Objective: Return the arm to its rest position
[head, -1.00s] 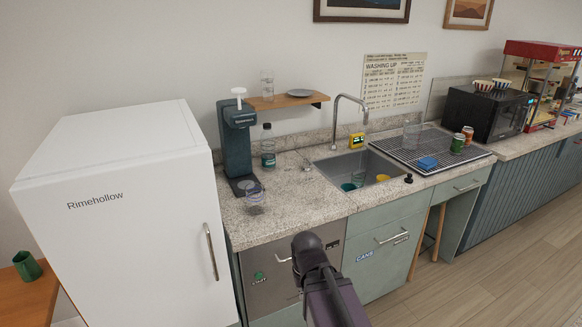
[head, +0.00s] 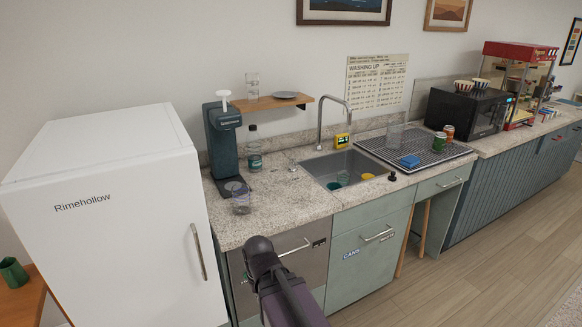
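Part of my arm, a dark link with a rounded black joint, rises from the bottom edge in the head view. It stands in front of the steel dishwasher front (head: 300,262) below the counter. My gripper does not show, so I cannot see its fingers or whether it holds anything. No object is seen attached to the visible arm part.
The stone counter (head: 285,205) carries a dark drinks machine (head: 222,140), a clear glass (head: 241,203), a bottle (head: 254,150), a sink (head: 350,163) and a drying rack (head: 440,160) with cans. A white fridge (head: 110,230) stands left. Open floor (head: 480,270) lies right.

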